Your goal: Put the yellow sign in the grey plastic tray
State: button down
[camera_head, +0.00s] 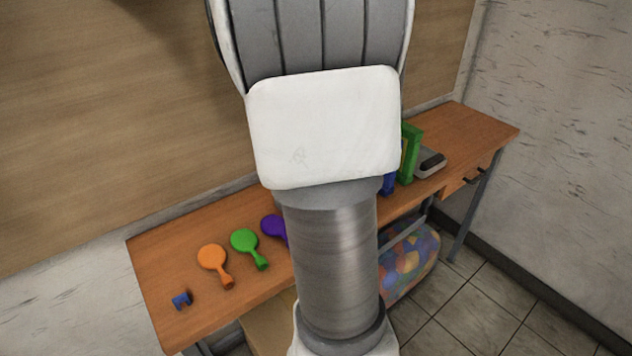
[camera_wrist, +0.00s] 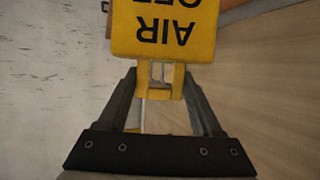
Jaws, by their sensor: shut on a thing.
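The yellow sign (camera_wrist: 165,28) with black lettering fills the top middle of the wrist view. The letters appear upside down, and its upper part is cut off by the frame. My gripper (camera_wrist: 160,82) is shut on the narrow lower part of the sign, between its two dark fingers. In the head view my own arm covers the middle of the picture, and neither my gripper nor the sign can be made out. I cannot make out the grey plastic tray for certain; a grey object (camera_head: 430,163) with a dark top lies on the right part of the table.
A wooden table (camera_head: 480,128) runs along the wall. Orange (camera_head: 212,258), green (camera_head: 244,241) and purple (camera_head: 272,226) paddle-shaped things and a small blue piece (camera_head: 181,299) lie on its left. A green frame (camera_head: 410,152) stands right of my arm.

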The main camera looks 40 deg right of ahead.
jog(key=w+f+b, duration=0.2)
jog(key=w+f, duration=0.7)
jog(key=shift+a+f, duration=0.25)
jog(key=shift+a, duration=0.1)
jog(key=shift+w, duration=0.1)
jog(key=shift+f, duration=0.15)
jog(key=shift+c, duration=0.2)
grip_release()
